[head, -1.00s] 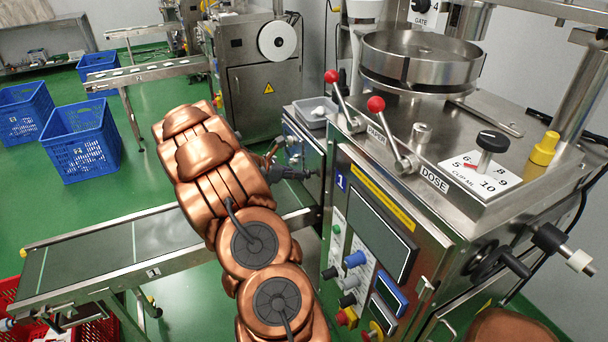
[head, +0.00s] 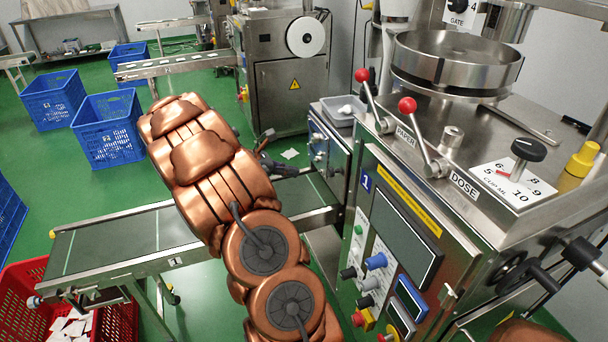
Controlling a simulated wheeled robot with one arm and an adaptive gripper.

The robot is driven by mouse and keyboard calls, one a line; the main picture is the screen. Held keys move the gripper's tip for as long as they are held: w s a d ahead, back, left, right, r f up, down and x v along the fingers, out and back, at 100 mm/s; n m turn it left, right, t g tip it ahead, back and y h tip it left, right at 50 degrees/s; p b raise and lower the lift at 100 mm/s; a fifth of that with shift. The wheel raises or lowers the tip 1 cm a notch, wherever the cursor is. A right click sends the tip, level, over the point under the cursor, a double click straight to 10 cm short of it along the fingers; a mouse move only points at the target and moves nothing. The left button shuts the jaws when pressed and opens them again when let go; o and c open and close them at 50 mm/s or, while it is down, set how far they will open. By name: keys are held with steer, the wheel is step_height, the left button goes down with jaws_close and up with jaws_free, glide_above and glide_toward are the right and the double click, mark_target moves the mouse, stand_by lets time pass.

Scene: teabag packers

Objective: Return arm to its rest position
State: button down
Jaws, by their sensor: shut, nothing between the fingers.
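My copper-coloured arm rises from the bottom centre of the head view and bends over the conveyor. My gripper (head: 283,165) shows only in part, behind the arm's upper segment, in front of the left side of the teabag machine (head: 425,255). It is shut and holds nothing. A small gap shows between it and the machine's side.
A conveyor belt (head: 110,238) runs left from the machine. A red crate (head: 122,310) with white teabags stands at its left end. Blue crates (head: 108,140) stand on the green floor, and a second machine (head: 285,85) stands behind. Red-knobbed PAPER and DOSE levers (head: 425,145) stick up nearby.

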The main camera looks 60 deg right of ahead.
steer(key=v, duration=0.3)
steer(key=shift+w, duration=0.1)
steer(key=s+a+r+m+t+y+p, duration=0.1)
steer(key=s+a, duration=0.5)
steer(key=a, duration=0.8)
steer(key=s+a+r+m+t+y+p, duration=0.2)
steer(key=s+a+r+m+y, duration=0.3)
steer(key=a, duration=1)
steer(key=s+a+r+m+t+y+p, duration=0.2)
steer(key=s+a, duration=0.6)
steer(key=a, duration=0.7)
step_height(320, 180, up, 4)
steer(key=m+y+p, duration=0.1)
steer(key=m+p, duration=0.1)
steer(key=shift+s+f+m+y, duration=0.2)
steer(key=shift+f+m+y, duration=0.05)
steer(key=shift+m+y, duration=0.05)
